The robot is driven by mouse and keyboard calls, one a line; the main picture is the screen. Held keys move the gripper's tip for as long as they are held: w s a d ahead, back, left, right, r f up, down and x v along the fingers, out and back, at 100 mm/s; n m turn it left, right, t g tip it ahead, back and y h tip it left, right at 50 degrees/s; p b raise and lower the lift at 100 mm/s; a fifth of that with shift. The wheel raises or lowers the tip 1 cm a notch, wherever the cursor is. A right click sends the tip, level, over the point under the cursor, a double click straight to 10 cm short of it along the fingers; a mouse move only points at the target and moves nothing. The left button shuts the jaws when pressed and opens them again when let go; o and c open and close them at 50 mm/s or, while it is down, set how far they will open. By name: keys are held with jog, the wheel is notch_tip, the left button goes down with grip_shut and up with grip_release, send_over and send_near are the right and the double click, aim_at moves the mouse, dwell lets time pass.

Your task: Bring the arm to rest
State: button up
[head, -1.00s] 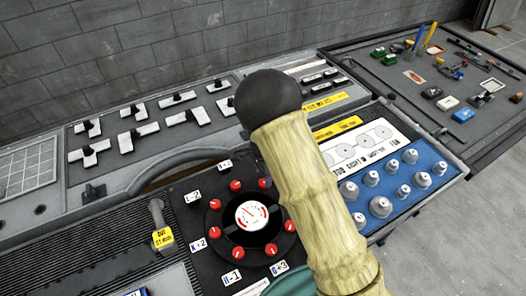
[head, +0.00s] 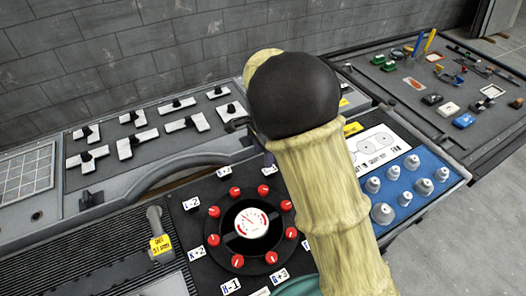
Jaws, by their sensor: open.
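My arm (head: 325,190) rises from the bottom of the head view, a pale, bamboo-like link topped by a black rounded joint (head: 293,95). Part of another pale link (head: 262,64) shows behind the joint at its upper left. My gripper is not visible; the arm may hide it. The arm stands in front of the console (head: 110,205) and covers part of its middle. I cannot tell how far the arm is from the panel.
A black dial panel with a round gauge (head: 246,223) and red knobs lies left of the arm. White switches (head: 187,124) line the back left. A blue panel (head: 425,202) carries grey knobs at right. A dark tray (head: 400,75) with small parts stands far right. A grey wall (head: 120,50) closes the back.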

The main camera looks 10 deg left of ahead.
jog(key=shift+d, duration=0.1)
jog(key=s+d+r+n+t, duration=0.1)
jog(key=s+d+n, duration=0.4)
jog(key=d, duration=0.7)
jog(key=s+d+r+n+t, duration=0.1)
jog(key=s+d+n, duration=0.4)
jog(key=s+d, duration=0.5)
jog(key=shift+d+r+n+t, duration=0.3)
jog(key=shift+d+r+n, duration=0.15)
jog(key=shift+d, duration=0.4)
